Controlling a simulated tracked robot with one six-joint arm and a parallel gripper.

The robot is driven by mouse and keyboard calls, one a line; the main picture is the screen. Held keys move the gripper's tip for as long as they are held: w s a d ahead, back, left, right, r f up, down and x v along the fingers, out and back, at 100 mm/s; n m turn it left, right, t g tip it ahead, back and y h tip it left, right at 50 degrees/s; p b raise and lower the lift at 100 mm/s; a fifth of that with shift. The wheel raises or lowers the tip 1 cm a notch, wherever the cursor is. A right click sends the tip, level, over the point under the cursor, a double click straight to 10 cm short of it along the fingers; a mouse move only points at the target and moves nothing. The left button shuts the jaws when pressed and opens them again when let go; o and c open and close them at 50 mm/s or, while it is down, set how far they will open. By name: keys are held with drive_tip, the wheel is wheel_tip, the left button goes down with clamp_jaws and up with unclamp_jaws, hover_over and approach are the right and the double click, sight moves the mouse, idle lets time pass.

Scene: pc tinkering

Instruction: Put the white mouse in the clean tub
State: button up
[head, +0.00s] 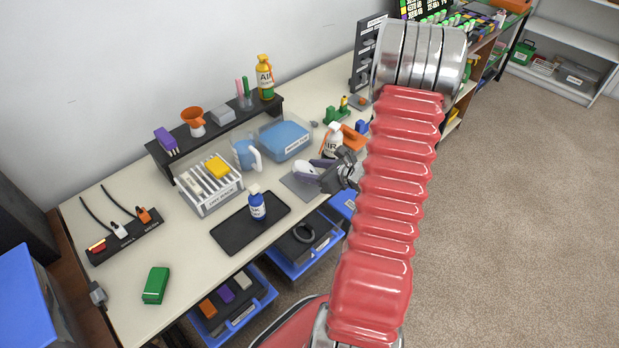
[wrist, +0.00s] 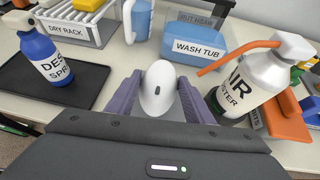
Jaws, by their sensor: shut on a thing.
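The white mouse (wrist: 158,88) is between the two purple fingers of my gripper (wrist: 160,98) in the wrist view. My gripper is shut on it. In the head view the mouse (head: 303,170) shows at the left end of my gripper (head: 316,172), over a grey mat near the desk's front edge. No tub label reading "clean" is legible. Blue tubs stand below the desk front: one holds a dark ring-shaped thing (head: 304,233), one holds several small blocks, and another blue one (head: 344,204) is partly hidden by my arm.
The wash tub (wrist: 197,46) with blue contents stands just behind the mouse. A white air duster bottle (wrist: 247,84) with an orange nozzle is close on the right. A blue spray bottle (wrist: 44,58) stands on a black mat at left, before the dry rack (head: 209,187).

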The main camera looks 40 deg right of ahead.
drive_tip(key=shift+f, duration=0.1)
drive_tip(key=shift+f, duration=1.65)
drive_tip(key=o, duration=1.1)
drive_tip(key=shift+f, duration=0.1)
drive_tip(key=shift+c, duration=0.2)
drive_tip(key=v, duration=1.2)
